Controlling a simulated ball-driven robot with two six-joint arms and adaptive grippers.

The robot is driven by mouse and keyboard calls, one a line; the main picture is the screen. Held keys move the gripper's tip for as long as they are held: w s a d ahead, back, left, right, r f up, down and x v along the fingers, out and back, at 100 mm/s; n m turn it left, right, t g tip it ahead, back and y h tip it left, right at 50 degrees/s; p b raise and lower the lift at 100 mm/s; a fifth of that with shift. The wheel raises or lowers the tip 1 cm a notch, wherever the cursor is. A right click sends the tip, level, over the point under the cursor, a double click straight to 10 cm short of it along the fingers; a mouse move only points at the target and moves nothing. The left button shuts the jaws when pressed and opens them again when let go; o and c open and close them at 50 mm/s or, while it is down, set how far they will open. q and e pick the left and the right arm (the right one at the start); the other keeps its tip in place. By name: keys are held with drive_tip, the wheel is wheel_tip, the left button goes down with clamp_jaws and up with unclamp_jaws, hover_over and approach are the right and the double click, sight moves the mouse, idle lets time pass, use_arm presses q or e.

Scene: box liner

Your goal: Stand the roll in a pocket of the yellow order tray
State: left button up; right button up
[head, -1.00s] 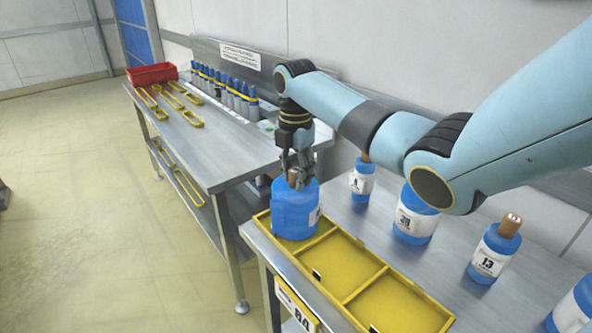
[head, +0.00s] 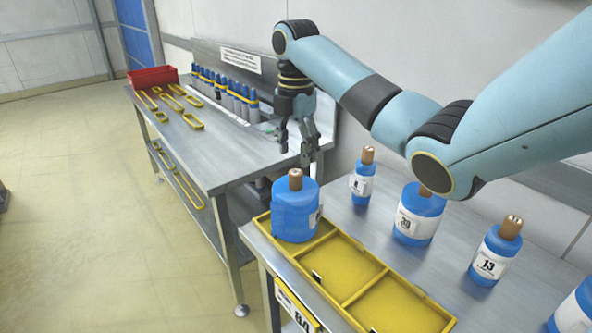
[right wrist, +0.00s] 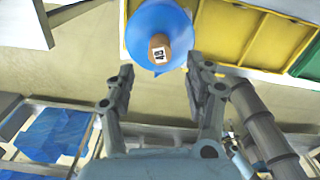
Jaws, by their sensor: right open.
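A wide blue roll (head: 296,212) with a brown core stands upright in the far-left pocket of the yellow order tray (head: 352,297) in the head view. In the right wrist view the roll (right wrist: 140,28) shows from above, its core end marked 49, and the tray (right wrist: 240,38) lies beside it. My right gripper (head: 308,160) is open and empty, above and a little behind the roll's core, apart from it. In the right wrist view its two fingers (right wrist: 160,80) are spread with nothing between them. My left gripper is not in view.
Other blue rolls stand on the bench right of the tray: a slim one (head: 362,177), a wide one (head: 419,213) and one marked 13 (head: 494,252). The other tray pockets look empty. A side table holds blue-capped bottles (head: 228,88), yellow frames (head: 193,121) and a red bin (head: 152,76).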

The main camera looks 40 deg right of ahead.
wheel_tip(320, 180, up, 5)
drive_tip(key=shift+p, duration=0.65)
